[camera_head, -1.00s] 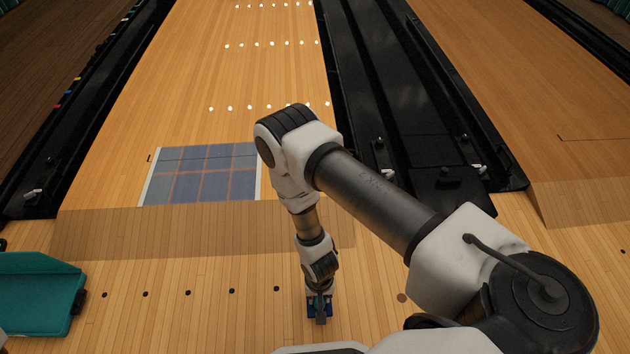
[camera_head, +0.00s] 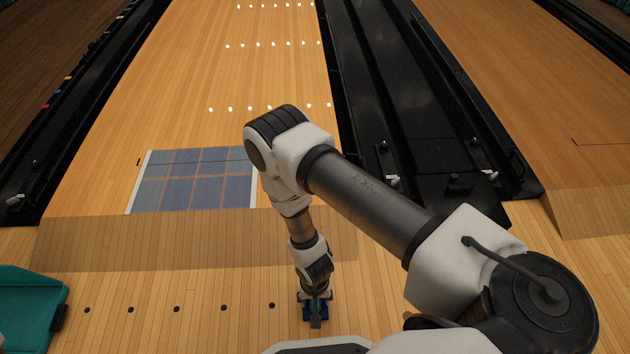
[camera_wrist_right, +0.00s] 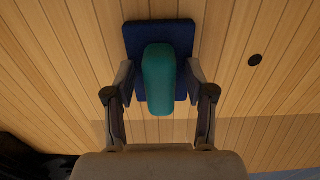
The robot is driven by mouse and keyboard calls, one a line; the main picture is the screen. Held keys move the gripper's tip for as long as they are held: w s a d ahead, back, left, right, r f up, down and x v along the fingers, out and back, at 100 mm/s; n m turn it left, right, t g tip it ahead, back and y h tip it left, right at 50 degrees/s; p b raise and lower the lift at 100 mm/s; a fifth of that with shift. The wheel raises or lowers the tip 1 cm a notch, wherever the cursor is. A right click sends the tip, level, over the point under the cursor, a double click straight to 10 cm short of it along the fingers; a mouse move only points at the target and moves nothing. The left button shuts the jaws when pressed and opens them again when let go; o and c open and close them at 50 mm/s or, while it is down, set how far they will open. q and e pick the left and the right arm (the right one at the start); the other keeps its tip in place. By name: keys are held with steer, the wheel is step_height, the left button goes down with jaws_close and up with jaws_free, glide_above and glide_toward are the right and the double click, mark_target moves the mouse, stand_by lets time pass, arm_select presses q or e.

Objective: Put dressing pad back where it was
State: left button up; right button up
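The dressing pad is a dark blue square with a rounded teal block on it. In the right wrist view, the dressing pad (camera_wrist_right: 159,35) lies between the fingers of my right gripper (camera_wrist_right: 161,78). The fingers reach its left and right sides, and their tips cover parts of its edges. A gap shows between each finger and the teal block. In the head view, the pad (camera_head: 307,317) is at the end of my right arm near the bottom, with my right gripper (camera_head: 316,300) over it. My left gripper is out of view.
A teal tray-like object (camera_head: 25,310) stands at the lower left. A greyish-blue grid panel (camera_head: 192,180) lies on the lane ahead. Black gutters (camera_head: 400,100) run to the right. The wooden floor (camera_head: 190,335) between the teal object and my gripper is clear, with a row of dark dots.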

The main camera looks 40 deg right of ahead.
step_height(320, 180, up, 12)
steer(key=p, duration=0.7)
steer(key=s+d+r+n, duration=0.3)
steer(key=s+r+n, duration=0.3)
steer(key=s, duration=0.3)
steer(key=shift+s+r, duration=0.15)
steer(key=shift+r, duration=0.4)
